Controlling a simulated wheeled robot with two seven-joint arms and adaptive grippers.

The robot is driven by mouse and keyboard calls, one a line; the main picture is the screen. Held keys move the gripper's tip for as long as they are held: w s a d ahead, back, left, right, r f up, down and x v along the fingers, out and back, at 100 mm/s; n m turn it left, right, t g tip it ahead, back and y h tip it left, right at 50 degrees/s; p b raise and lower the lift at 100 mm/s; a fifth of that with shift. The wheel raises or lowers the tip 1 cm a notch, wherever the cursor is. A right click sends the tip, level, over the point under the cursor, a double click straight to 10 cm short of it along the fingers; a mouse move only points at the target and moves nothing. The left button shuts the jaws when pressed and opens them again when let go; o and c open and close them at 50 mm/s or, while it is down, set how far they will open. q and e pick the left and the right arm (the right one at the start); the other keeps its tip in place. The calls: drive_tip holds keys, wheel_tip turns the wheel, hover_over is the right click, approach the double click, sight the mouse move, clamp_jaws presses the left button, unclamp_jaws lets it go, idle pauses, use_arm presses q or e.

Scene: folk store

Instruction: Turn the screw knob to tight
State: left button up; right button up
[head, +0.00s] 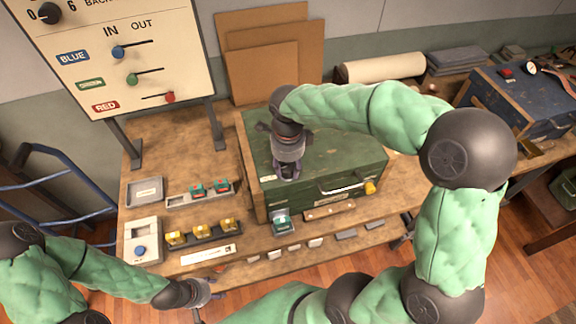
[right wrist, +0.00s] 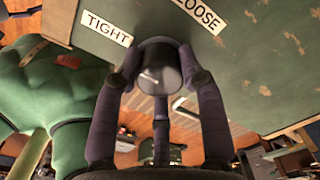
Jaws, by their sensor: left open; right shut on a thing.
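The dark screw knob (right wrist: 160,66) shows in the right wrist view, against the face of the green box (head: 335,150). A white TIGHT label (right wrist: 107,28) is to the knob's left and a LOOSE label (right wrist: 202,14) to its upper right. My right gripper (right wrist: 160,80) is shut on the knob, its purple fingers around it. In the head view, my right gripper (head: 287,172) reaches down onto the box top near its left front and hides the knob. Any pointer on the knob cannot be made out. My left gripper (head: 212,291) is open and empty by the bench's front edge.
The wooden bench (head: 150,185) holds a tray with red and green pieces (head: 200,192), a rack of yellow pieces (head: 202,233) and a box with a blue knob (head: 141,245). A sign board (head: 115,50) stands behind. A blue box (head: 520,100) is at the right.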

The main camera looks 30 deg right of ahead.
sight(288, 167)
drive_tip(key=o, duration=1.1)
drive_tip(key=shift+f, duration=0.1)
drive_tip(key=shift+o, duration=0.2)
wheel_tip(288, 167, up, 12)
